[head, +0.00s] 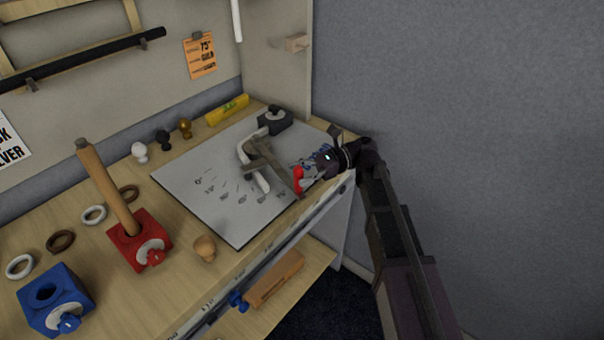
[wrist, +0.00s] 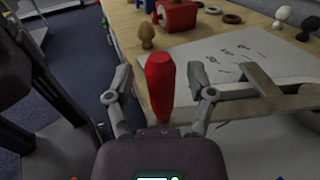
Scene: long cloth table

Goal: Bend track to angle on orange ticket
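The orange ticket (head: 201,56) is on the back panel and its top line appears to read 75°. A grey sheet (head: 215,215) with printed angle marks lies on the table. A white bent strip (head: 262,182), seemingly the track, lies on it beside a grey-brown bending lever (head: 272,160); the lever partly covers it. The lever also shows in the wrist view (wrist: 265,88). A red handle (wrist: 160,85) stands at the lever's near end, also in the head view (head: 299,180). My gripper (wrist: 159,97) is open, its fingers on either side of the handle with gaps visible.
A black block (head: 274,121) sits at the sheet's far corner, near a yellow level (head: 227,110). A red block with a wooden rod (head: 110,190), a blue block (head: 55,300), rings and knobs occupy the left. A wall stands close right.

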